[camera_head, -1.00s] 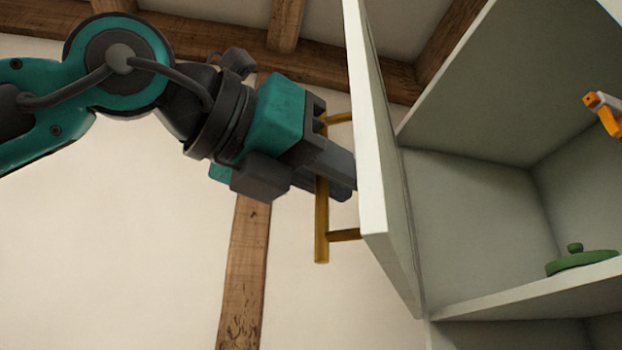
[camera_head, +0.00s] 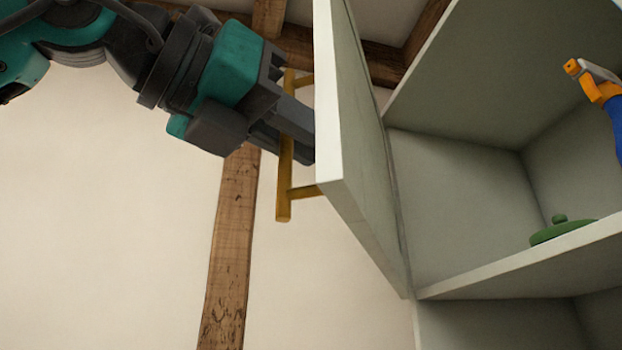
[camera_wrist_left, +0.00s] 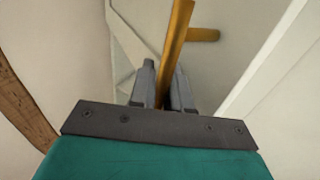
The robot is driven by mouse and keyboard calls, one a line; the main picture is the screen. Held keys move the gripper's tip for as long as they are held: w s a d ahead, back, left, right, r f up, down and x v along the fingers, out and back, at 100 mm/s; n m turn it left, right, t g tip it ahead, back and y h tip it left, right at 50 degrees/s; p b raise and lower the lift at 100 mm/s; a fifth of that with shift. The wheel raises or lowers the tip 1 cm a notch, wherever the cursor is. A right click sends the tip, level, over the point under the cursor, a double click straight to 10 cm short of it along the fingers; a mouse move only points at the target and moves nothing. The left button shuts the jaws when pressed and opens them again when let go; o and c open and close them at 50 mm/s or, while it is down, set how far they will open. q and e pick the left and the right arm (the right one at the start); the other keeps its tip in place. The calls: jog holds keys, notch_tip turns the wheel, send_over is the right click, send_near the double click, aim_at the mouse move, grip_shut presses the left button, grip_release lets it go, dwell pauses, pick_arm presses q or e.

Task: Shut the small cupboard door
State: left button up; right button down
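The small cupboard door (camera_head: 353,150) is pale grey-green and stands open, seen nearly edge-on at the left of the cupboard (camera_head: 455,190) in the head view. Its brass-coloured bar handle (camera_head: 285,190) is on the outer face. My left gripper (camera_head: 306,146) comes in from the left, with its fingers on both sides of the handle bar and their tips close to the door. In the left wrist view the handle (camera_wrist_left: 176,45) runs between the fingers (camera_wrist_left: 163,88), which look closed on it. My right gripper is not in view.
A wooden post (camera_head: 230,250) and pale wall stand behind. Wooden beams cross above.

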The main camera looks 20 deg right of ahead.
pick_arm(q)
jog(key=shift+s+d+f+m+g, duration=0.1)
jog(key=shift+s+f+m+g, duration=0.15)
jog(key=shift+s, duration=0.4)
jog(key=shift+s+d+f+m+g, duration=0.15)
jog(key=shift+s+g, duration=0.1)
jog(key=shift+s, duration=0.35)
jog(key=s+a, duration=0.2)
jog(key=s+a+b, duration=0.1)
jog(key=shift+s+a+r, duration=0.35)
jog(key=shift+s, duration=0.05)
jog(key=b, duration=0.2)
send_near(318, 100)
jog(key=shift+s+d, duration=0.2)
jog(key=shift+d, duration=0.35)
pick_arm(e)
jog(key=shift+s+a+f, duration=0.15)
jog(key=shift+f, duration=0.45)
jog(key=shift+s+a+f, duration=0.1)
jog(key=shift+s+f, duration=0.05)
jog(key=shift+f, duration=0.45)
